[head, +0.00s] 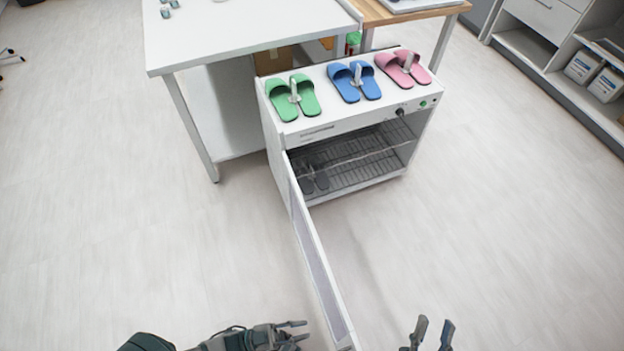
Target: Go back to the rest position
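A white cabinet (345,124) stands in the middle with its front door (318,262) swung open toward me. On its top lie green slippers (293,98), blue slippers (355,82) and pink slippers (403,69), each pair with a grey clip-like piece between them. A dark pair of slippers (314,178) sits on the wire rack inside. My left gripper (304,331) is at the bottom, left of the door's near end, fingers apart and empty. My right gripper (434,324) points up at the bottom, right of the door, fingers apart and empty.
A white table (240,30) stands behind and left of the cabinet, and a wooden-topped table (390,14) behind it. Shelving with white boxes (584,66) is at the far right. The open door stands between my grippers. The floor (110,210) is clear on both sides.

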